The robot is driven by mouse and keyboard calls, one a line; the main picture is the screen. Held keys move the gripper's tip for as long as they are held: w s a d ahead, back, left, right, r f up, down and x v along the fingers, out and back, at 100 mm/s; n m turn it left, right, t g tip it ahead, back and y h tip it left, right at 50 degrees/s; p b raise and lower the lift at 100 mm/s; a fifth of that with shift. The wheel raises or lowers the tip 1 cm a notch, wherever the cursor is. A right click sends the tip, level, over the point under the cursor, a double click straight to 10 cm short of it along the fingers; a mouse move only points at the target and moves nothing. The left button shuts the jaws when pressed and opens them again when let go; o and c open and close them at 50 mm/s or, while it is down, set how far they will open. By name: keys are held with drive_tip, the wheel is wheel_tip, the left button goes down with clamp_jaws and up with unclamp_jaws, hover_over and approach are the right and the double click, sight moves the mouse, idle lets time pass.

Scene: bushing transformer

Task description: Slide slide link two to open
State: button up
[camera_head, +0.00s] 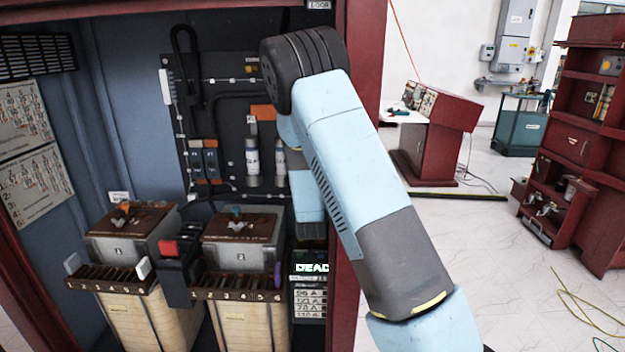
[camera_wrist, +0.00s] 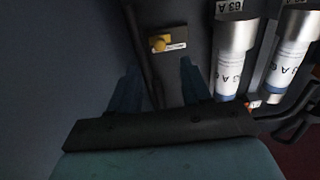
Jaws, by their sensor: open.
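In the head view, two transformers (camera_head: 130,240) (camera_head: 243,240) stand side by side in the cabinet, each with a brown numbered strip (camera_head: 236,288) along its front. A white tab (camera_head: 144,268) and a pale tab (camera_head: 72,263) sit at the ends of the left strip, and a purple tab (camera_head: 277,274) at the right strip's right end. I cannot tell which part is slide link two. My gripper (camera_wrist: 158,80) shows in the wrist view, fingers apart with nothing between them. It faces the dark back panel. In the head view my arm hides its fingers.
Silver fuses (camera_head: 252,160) stand on the back panel, and show at the right of the wrist view (camera_wrist: 235,55). A small brass knob (camera_wrist: 158,43) is on the panel beyond my fingers. The red cabinet post (camera_head: 362,40) is beside my arm.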

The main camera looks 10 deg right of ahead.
drive_tip(key=x, duration=0.9)
drive_tip(key=shift+s, duration=0.1)
drive_tip(key=shift+c, duration=0.4)
clamp_jaws()
